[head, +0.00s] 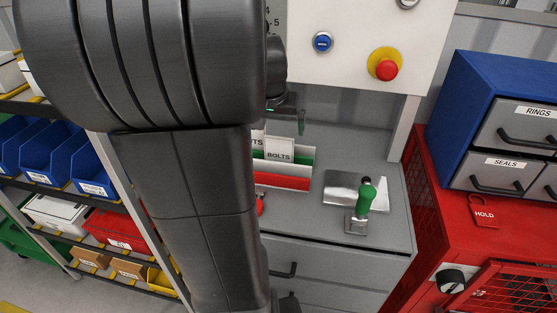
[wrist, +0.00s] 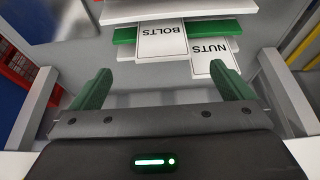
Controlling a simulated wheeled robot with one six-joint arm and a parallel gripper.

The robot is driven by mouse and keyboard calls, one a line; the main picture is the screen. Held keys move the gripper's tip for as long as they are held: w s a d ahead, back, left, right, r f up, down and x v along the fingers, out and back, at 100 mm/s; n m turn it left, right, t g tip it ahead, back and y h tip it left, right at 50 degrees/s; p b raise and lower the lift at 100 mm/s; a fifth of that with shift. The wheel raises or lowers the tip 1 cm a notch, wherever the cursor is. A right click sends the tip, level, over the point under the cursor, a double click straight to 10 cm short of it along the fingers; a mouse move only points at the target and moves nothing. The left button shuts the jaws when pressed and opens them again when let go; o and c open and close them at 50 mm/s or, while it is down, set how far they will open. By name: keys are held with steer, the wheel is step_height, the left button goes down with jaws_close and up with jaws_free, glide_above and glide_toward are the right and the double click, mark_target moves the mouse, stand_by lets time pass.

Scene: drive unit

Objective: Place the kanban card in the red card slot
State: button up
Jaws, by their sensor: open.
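A white card lettered BOLTS (head: 279,151) stands in the card holder on the grey cabinet; it also shows upside down in the wrist view (wrist: 161,42). A second white card lettered NUTS (wrist: 212,58) is beside it, mostly hidden by my arm in the head view. The red card slot (head: 283,182) is at the front of the holder, with a green slot (head: 300,156) behind. I see no card standing in the visible part of the red slot. My gripper (wrist: 163,72) is open and empty, its green fingers apart, with the cards ahead of it.
A metal plate and green-handled lever (head: 366,196) stand right of the holder. A white panel with a blue button (head: 322,42) and red emergency stop (head: 386,66) is above. A red cabinet (head: 480,235) is right; bin shelves are left. My arm blocks the centre-left.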

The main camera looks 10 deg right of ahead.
mark_target(278, 150)
steer(key=x, duration=0.8)
steer(key=shift+f, duration=0.2)
steer(key=shift+a+p+x, duration=0.2)
steer(key=shift+p+x, duration=0.1)
steer(key=shift+x, duration=2.3)
steer(key=shift+s, duration=0.15)
steer(key=c, duration=1.1)
